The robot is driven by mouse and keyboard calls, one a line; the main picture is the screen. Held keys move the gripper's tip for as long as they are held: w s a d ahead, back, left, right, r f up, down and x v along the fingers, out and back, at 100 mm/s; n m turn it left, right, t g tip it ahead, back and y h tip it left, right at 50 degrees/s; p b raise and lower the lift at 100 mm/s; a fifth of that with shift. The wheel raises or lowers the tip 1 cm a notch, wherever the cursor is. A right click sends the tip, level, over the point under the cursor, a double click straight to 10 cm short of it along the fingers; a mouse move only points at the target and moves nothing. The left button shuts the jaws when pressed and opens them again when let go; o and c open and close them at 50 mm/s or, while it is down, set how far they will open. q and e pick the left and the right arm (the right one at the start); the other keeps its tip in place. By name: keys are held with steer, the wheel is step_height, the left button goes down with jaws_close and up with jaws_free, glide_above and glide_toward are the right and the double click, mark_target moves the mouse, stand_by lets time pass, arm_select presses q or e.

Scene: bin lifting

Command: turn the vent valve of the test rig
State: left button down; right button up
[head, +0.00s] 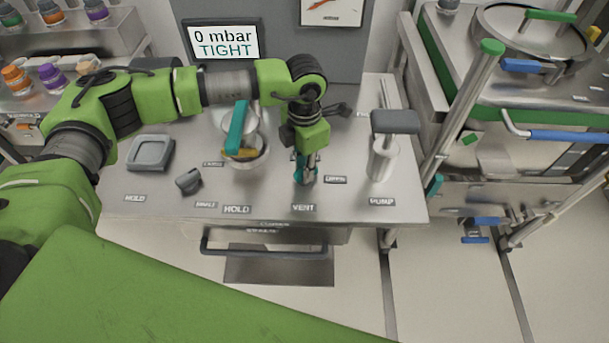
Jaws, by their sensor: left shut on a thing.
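The test rig's steel table top (222,203) stands in front of me, with a display (223,41) at its back reading "0 mbar TIGHT". The vent valve (301,179) stands behind the "VENT" label, with a small teal part showing. My left gripper (304,168) points down over it and is shut on it. The fingers and arm hide most of the valve, so its turn angle cannot be told. My right gripper is not in view.
A pump with a grey handle (395,122) stands to the right. A grey mold (151,152) lies at the left. A steel cart with a green-capped post (470,95) is at the right.

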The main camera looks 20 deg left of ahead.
arm_select(q)
steer(key=m+b, duration=0.4)
steer(key=shift+f+b, duration=0.15)
steer(key=shift+b, duration=0.15)
steer(key=shift+r+m+b, duration=0.25)
steer(key=shift+m+b, duration=0.8)
steer(key=shift+m, duration=0.15)
steer(key=c, duration=1.9)
jaws_free()
steer(key=shift+r, duration=0.1)
step_height(320, 180, up, 12)
steer(key=shift+f, duration=0.1)
